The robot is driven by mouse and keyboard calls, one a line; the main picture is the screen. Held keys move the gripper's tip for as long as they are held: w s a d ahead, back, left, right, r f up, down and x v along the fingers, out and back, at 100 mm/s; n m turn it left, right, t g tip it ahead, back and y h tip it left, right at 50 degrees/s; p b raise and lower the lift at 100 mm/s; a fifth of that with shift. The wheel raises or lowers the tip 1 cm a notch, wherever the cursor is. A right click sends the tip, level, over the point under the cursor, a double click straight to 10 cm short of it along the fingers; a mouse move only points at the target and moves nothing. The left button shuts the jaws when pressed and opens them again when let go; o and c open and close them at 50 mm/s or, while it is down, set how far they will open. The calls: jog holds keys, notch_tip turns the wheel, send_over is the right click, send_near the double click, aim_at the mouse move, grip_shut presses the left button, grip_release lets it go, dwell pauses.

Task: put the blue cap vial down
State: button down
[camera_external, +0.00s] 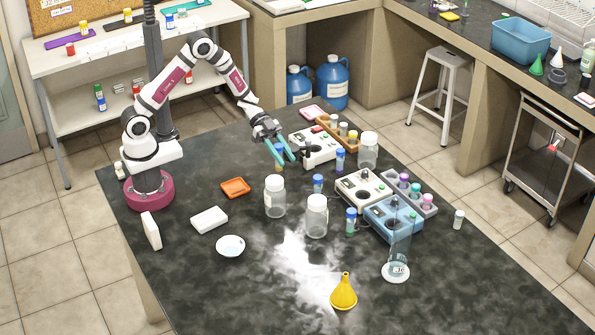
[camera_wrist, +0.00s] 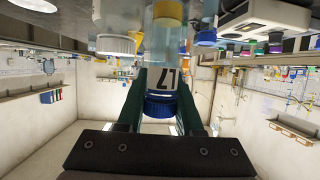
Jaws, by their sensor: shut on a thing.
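My gripper (camera_external: 281,152) has its teal fingers shut on a vial with a blue cap (camera_wrist: 163,105), over the table behind the clear jars. The vial (camera_external: 279,156) looks upright in the external view, with yellow at its lower end, partly hidden by the fingers. In the wrist view, which is upside down, the cap is between the fingers. A white label with dark characters (camera_wrist: 161,79) and the yellow end (camera_wrist: 168,12) show beyond it. I cannot tell if the vial's bottom touches the table. Other blue-capped vials stand nearby: purple (camera_external: 340,159), blue (camera_external: 318,183) and green (camera_external: 351,221).
Two white-capped jars (camera_external: 275,198) (camera_external: 316,217) stand in front of my gripper. A white device (camera_external: 318,148) is close on the right. An orange tray (camera_external: 236,187) lies to the left. Bare dark table (camera_external: 190,265) is free at the front left.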

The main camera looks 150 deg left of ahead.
jog(key=s+d+m+h, duration=0.2)
jog(key=s+d+h, duration=0.1)
jog(key=s+d, duration=0.8)
send_over(233, 193)
jog(key=shift+m, duration=0.3)
notch_tip(233, 193, down, 8)
jog(key=shift+f, duration=0.1)
jog(key=c, duration=0.6)
grip_release()
jog(key=shift+o, duration=0.2)
jog(key=v, duration=1.2)
jog(key=shift+r, duration=0.25)
jog(key=shift+o, duration=0.2)
jog(key=shift+w, duration=0.1)
